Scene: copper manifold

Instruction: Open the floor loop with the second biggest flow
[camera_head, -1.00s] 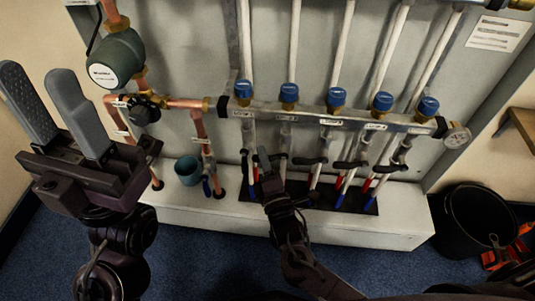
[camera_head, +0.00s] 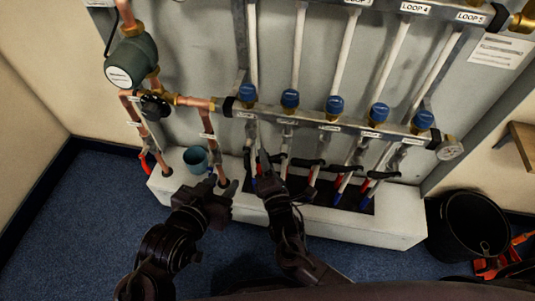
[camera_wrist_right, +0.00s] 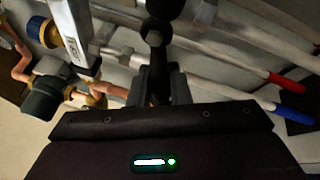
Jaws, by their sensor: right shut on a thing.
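The manifold bar (camera_head: 308,116) carries a row of blue-capped valves (camera_head: 334,104). Black lever handles (camera_head: 307,163) sit on the pipes below it. My right gripper (camera_head: 264,163) is at the left end of this lever row, among the pipes of the first two loops. In the right wrist view my right gripper (camera_wrist_right: 163,88) is shut on a black handle (camera_wrist_right: 155,32), whose far part shows beyond the fingers. My left gripper (camera_head: 226,193) is low, left of the right one, in front of the white ledge; its jaw gap is hidden. The flow readings are not legible.
Labels for loop 4 (camera_head: 415,8) and loop 5 (camera_head: 471,17) show on the upper bar. A teal cup (camera_head: 196,160) stands on the white ledge (camera_head: 395,222) near the copper pipes. A black bucket (camera_head: 470,226) stands at right. The blue floor at left is clear.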

